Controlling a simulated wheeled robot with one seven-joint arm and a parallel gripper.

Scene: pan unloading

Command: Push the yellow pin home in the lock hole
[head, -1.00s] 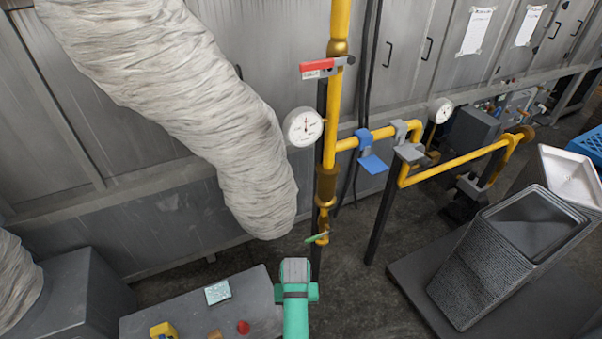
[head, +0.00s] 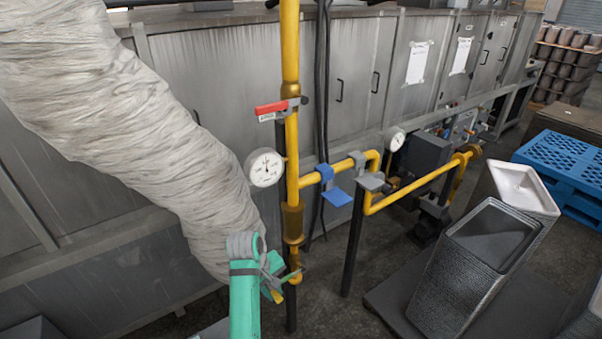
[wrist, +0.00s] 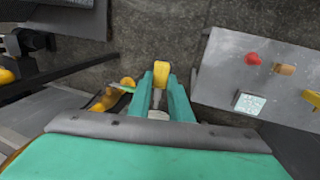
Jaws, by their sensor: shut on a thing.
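My gripper (wrist: 160,95) is shut on the yellow pin (wrist: 161,74), which sticks out past the fingertips in the wrist view. In the head view my gripper (head: 273,286) is beside the low end of the yellow pipe, with a small bit of yellow at its tip. The green valve handle (head: 289,277) is just right of it there. In the wrist view the green handle (wrist: 122,88) and brass pipe end are left of the pin, seemingly apart from it. I cannot make out the lock hole in either view.
The yellow pipe (head: 291,120) carries a red handle (head: 271,108), a gauge (head: 264,167) and a blue plate (head: 337,197). A large pale duct (head: 130,120) hangs at left. A grey bench (wrist: 250,70) with small items is right in the wrist view. Stacked pans (head: 470,270) stand right.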

